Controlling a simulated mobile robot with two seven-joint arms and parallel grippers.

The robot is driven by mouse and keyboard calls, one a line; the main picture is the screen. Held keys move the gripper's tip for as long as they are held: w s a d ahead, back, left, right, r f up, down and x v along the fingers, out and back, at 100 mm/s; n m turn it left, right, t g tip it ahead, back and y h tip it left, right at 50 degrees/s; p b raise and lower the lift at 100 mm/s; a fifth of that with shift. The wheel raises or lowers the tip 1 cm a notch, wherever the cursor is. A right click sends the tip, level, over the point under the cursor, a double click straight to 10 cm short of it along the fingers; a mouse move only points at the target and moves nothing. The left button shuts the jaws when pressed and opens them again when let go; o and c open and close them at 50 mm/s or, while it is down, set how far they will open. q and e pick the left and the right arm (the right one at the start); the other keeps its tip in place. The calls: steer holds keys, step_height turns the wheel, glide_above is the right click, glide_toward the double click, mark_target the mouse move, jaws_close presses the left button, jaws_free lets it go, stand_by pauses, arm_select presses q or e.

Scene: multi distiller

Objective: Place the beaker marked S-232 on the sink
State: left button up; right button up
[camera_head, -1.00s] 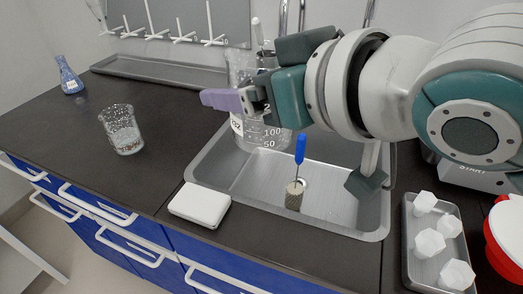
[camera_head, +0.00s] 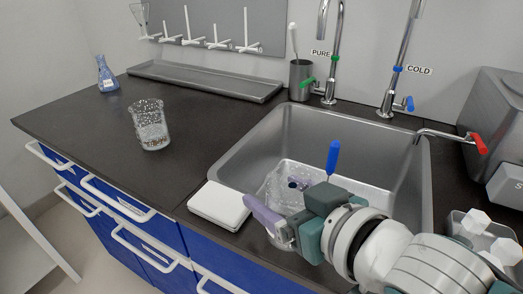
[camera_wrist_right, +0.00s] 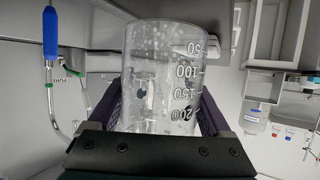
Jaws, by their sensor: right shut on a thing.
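My right gripper (camera_head: 273,195) is shut on a clear glass beaker (camera_head: 280,185), held over the near left part of the steel sink (camera_head: 300,125). In the right wrist view the purple fingers flank the beaker (camera_wrist_right: 163,70), which has white marks from 50 to 200. No S-232 label is readable on it now. The beaker looks low over the basin; I cannot tell whether its base touches the sink floor. Another clear speckled beaker (camera_head: 150,125) stands on the dark counter to the left. My left gripper is not in view.
A white box (camera_head: 219,206) lies at the sink's left front edge. Taps (camera_head: 331,55) rise behind the sink. A tray with white stoppers (camera_head: 478,232) is at right. A blue flask (camera_head: 106,76) stands far left.

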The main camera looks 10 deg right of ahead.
steer(key=shift+f, duration=0.75)
steer(key=shift+f, duration=0.25)
steer(key=o, duration=1.4)
steer(key=shift+r, duration=0.1)
steer(key=shift+c, duration=0.2)
steer(key=shift+r, duration=0.1)
